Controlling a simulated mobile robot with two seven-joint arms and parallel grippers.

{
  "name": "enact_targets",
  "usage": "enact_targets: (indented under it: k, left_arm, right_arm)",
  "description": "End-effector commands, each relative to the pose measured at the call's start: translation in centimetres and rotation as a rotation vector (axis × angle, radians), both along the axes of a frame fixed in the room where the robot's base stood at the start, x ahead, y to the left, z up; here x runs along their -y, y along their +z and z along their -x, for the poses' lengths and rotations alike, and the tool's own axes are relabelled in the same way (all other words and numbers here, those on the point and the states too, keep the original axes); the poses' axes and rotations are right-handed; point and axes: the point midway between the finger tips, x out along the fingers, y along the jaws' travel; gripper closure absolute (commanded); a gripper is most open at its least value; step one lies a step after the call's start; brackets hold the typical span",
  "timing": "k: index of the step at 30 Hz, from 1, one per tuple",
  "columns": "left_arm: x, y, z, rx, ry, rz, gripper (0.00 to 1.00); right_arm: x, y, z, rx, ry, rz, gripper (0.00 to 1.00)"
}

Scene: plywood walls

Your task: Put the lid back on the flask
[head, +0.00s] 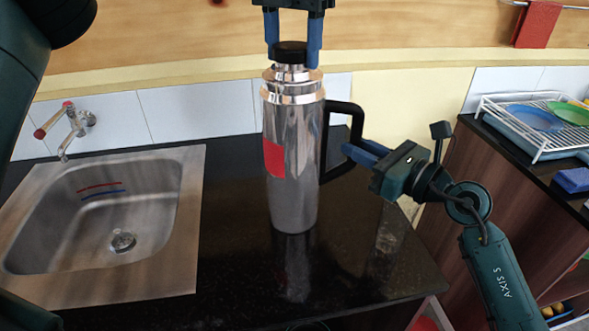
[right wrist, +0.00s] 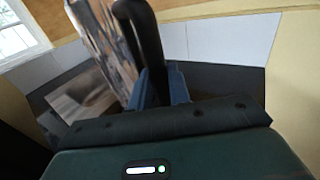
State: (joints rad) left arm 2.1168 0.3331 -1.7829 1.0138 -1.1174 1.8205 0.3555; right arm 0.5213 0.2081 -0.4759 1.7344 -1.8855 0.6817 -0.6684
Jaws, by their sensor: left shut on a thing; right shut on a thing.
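The silver flask (head: 300,140) stands upright on the black counter in the head view, with a red patch on its side and a black handle (head: 345,108) on its right. The black lid (head: 290,50) is at the top of the flask, between the fingers of my left gripper (head: 293,45), which comes from above and is shut on it. Whether the lid is fully seated cannot be told. My right gripper (head: 362,155) is shut on the handle's lower part. The right wrist view also shows the handle (right wrist: 146,40) between the blue fingers and the flask (right wrist: 104,45) beside it.
A steel sink (head: 100,215) with a tap (head: 68,128) is left of the flask. The black counter (head: 235,270) is clear around the flask's base. A white dish rack (head: 545,118) with plates stands at right. A red towel (head: 536,24) hangs at upper right.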

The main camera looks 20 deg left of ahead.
Motion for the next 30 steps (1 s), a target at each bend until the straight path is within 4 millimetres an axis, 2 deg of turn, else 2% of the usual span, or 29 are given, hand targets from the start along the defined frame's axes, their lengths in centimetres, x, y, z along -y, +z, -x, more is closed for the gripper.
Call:
enact_targets:
  k: [5,6,14,23,26,30]
  left_arm:
    - [-0.1,0.0,0.0,0.000,-0.004,-0.001,0.72]
    - [-0.1,0.0,0.0,0.001,-0.004,-0.001,0.42]
    - [-0.1,0.0,0.0,0.000,-0.004,-0.001,0.21]
    - [0.0,0.3,0.0,0.001,-0.004,-0.001,0.19]
    - [0.0,1.3,-0.1,0.003,-0.004,0.000,0.19]
    - [0.0,3.7,-0.1,0.004,-0.003,0.000,0.19]
  right_arm:
    - [0.0,0.0,0.0,0.000,-0.001,0.000,1.00]
    - [0.0,0.0,0.0,0.000,-0.001,0.000,1.00]
    - [0.0,0.0,0.0,0.000,-0.001,0.000,1.00]
    - [0.0,0.0,0.0,0.000,-0.001,0.000,1.00]
    - [0.0,0.0,0.0,0.000,-0.001,0.000,1.00]
    - [0.0,0.0,0.0,0.000,-0.001,0.000,1.00]
